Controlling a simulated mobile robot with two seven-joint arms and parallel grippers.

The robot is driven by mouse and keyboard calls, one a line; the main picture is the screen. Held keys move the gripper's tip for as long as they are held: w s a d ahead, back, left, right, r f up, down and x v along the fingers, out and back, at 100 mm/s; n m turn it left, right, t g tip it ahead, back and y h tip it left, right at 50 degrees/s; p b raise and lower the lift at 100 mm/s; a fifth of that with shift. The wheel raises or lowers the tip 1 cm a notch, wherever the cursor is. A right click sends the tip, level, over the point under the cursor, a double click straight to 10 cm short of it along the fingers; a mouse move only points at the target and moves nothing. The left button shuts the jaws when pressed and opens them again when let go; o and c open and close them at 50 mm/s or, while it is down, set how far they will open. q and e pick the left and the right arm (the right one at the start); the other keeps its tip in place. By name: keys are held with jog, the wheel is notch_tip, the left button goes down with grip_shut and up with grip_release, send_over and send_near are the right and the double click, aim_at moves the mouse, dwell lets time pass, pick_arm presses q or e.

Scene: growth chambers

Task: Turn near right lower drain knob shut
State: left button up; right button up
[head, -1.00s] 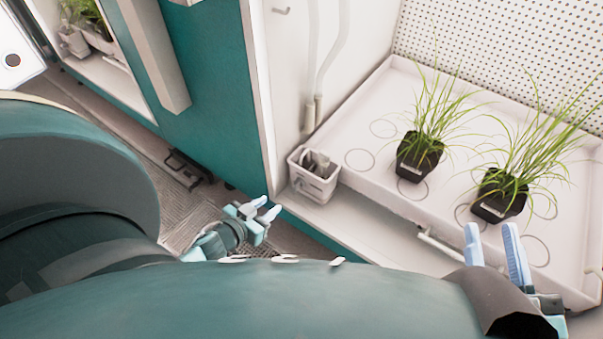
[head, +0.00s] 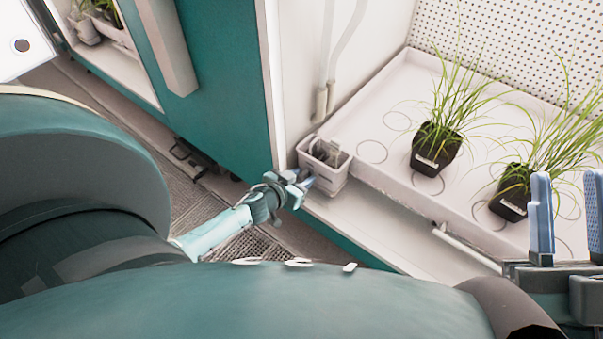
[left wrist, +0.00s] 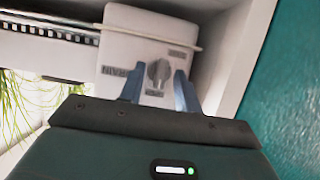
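The grey drain knob (left wrist: 158,72) shows in the left wrist view on a pale box (left wrist: 143,45) with dark labels around it. The lettering looks upside down there. My left gripper (left wrist: 158,92) is open, one finger on each side of the knob's lower part; I cannot tell whether they touch it. In the head view my left gripper (head: 304,184) is at the front of the chamber, by a small white bin, its tips partly hidden. The knob cannot be made out in the head view. My right gripper (head: 566,215) is open and empty in front of the tray.
The white bin (head: 334,181) stands at the chamber's left front corner. Two potted grasses (head: 436,148) (head: 511,196) stand on the white tray (head: 395,182). A white pipe (head: 465,245) runs along the tray's front. The teal cabinet wall (head: 222,90) is to the left.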

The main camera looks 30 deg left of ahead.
pick_arm(q)
jog(key=shift+c, duration=0.2)
jog(key=c, duration=0.5)
jog(key=shift+c, duration=0.2)
